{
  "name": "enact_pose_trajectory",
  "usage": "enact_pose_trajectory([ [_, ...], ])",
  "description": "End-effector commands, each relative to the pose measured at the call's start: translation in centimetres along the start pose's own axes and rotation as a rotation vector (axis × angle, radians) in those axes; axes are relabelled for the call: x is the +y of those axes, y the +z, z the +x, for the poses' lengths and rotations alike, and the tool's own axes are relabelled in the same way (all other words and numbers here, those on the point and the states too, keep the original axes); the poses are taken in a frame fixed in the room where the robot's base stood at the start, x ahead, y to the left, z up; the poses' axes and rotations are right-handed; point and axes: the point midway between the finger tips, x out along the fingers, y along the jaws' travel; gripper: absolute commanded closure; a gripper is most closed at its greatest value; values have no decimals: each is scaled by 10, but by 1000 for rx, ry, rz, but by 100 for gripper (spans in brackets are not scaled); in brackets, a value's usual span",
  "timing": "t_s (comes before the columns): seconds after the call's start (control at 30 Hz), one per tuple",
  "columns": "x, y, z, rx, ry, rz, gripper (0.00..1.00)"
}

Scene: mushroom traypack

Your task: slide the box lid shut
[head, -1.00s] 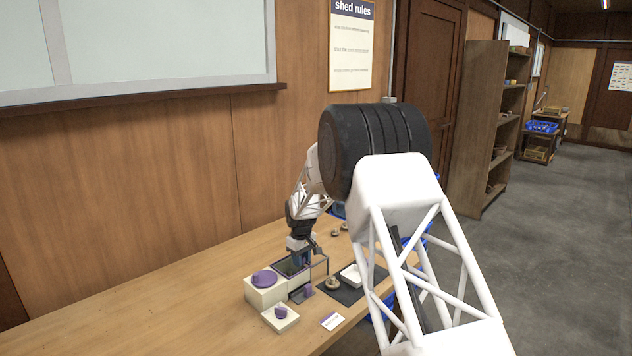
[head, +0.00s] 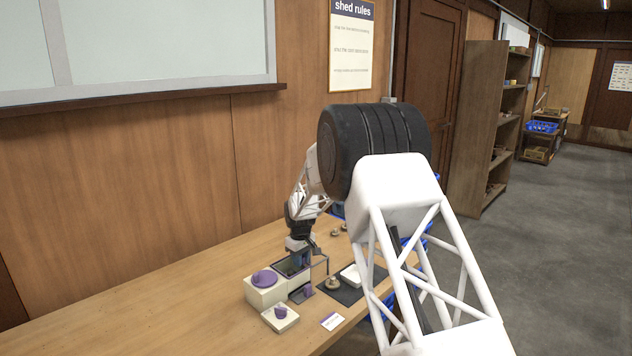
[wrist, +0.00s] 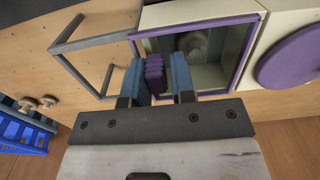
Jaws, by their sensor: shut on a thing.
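The box (wrist: 198,14) is cream, with a purple rim around a pane or opening; a pale rounded shape shows inside. In the head view the dark top of the box (head: 291,265) shows just in front of my gripper. My gripper (wrist: 154,76) has blue fingers shut on a ribbed purple grip (wrist: 154,72) at the near left edge of the purple rim. I take this to be the lid's grip; where the lid's edge ends is hard to tell. A grey open frame (wrist: 82,46) extends from the box to the left in the wrist view.
A cream block with a purple disc (head: 265,278) stands beside the box. A small cream block with a purple knob (head: 281,312) and a card (head: 332,321) lie in front. A white tray (head: 351,275) and mushroom (head: 332,282) sit right. A blue crate (wrist: 22,135) is beyond the table.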

Motion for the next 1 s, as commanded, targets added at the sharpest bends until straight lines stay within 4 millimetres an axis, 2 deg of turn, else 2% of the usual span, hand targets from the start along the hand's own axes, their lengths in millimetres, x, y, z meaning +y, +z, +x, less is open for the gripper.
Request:
enact_pose_trajectory([
  [0.03,-6,4,16,-17,-10,-1,90],
  [0.53,-15,6,18,-20,-12,-1,90],
  [0.57,-15,6,18,-20,-12,-1,72],
  [0.6,-15,6,18,-20,-13,-1,67],
  [0.97,-15,5,12,-20,-13,-1,66],
  [1.0,-15,5,9,-20,-12,-1,60],
])
